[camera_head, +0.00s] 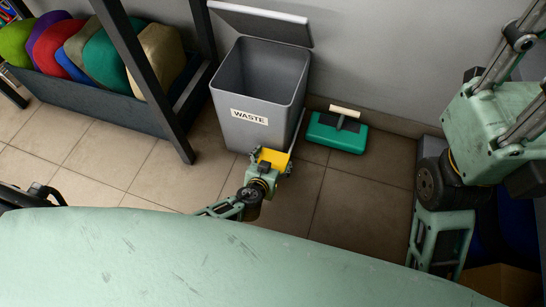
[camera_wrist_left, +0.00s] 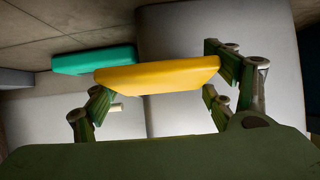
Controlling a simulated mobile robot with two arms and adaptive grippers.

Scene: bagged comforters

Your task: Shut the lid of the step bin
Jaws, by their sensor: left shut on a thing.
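The grey step bin (camera_head: 240,128), labelled WASTE, stands against the wall in the head view. Its grey lid (camera_head: 262,22) is up, raised at the back of the rim, and the bin's mouth is open. My left gripper (camera_head: 274,163) is low at the bin's front right corner. It is shut on a yellow block (camera_head: 270,156), which also shows between the fingers in the left wrist view (camera_wrist_left: 155,75). The head view does not show clearly whether the block touches the bin. No pedal is visible. My right gripper is not in view.
A teal item with a cream handle (camera_head: 337,132) lies on the floor right of the bin. A dark rack (camera_head: 150,70) holding several coloured rolled bundles stands at the left. Tiled floor (camera_head: 110,160) is clear between the rack and my left arm.

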